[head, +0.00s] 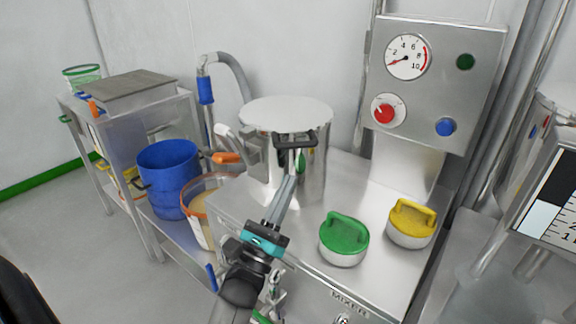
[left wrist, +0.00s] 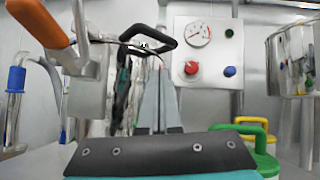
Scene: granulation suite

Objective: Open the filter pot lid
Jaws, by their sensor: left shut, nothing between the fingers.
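The filter pot (head: 310,172) is a shiny steel cylinder on the steel bench. Its flat pale lid (head: 285,112) lies level on top. A black loop handle (head: 296,139) sticks out at the lid's front edge; it also shows in the left wrist view (left wrist: 148,38). An orange-tipped lever (head: 226,158) juts from the pot's left side and shows large in the left wrist view (left wrist: 38,22). My left gripper (head: 290,178) is shut and empty, its fingertips just below the black handle; I cannot tell whether they touch it. My right gripper is not in view.
A green-handled cap (head: 344,238) and a yellow-handled cap (head: 411,222) sit on the bench right of my left arm. A gauge panel (head: 435,80) stands behind. A blue bucket (head: 167,175) and an orange-rimmed tub (head: 199,222) stand left, beside a steel cart (head: 118,135).

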